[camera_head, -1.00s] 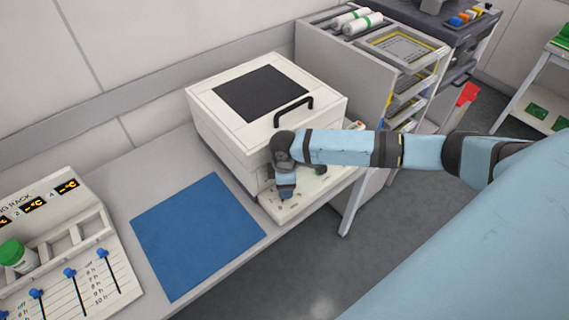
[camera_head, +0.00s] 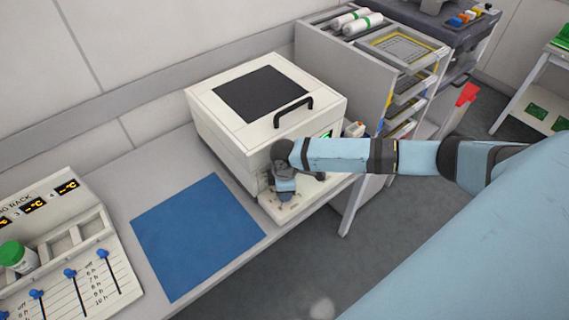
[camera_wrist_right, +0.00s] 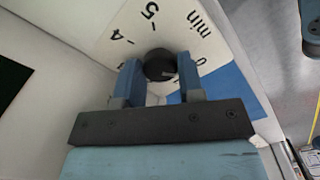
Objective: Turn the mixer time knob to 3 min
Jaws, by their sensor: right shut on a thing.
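The mixer (camera_head: 215,120) is a cream box with a dark lid window and a black handle, standing on the bench. Its time knob (camera_wrist_right: 160,64) is a black round knob on a pale dial panel (camera_wrist_right: 120,30) in the right wrist view. Printed marks "5", "4", "min" and "0" show around it; other marks are hidden by my fingers. My right gripper (camera_head: 286,196) is at the mixer's front ledge, its two blue fingers shut on the knob from either side. The knob's pointer setting cannot be read clearly. My left gripper is not in view.
A blue mat (camera_head: 195,235) lies on the bench left of the mixer. A rack with blue sliders (camera_head: 70,272) and a green-capped jar (camera_head: 17,257) stands at the lower left. A grey shelf unit (camera_head: 345,65) stands behind to the right. Open floor lies in front.

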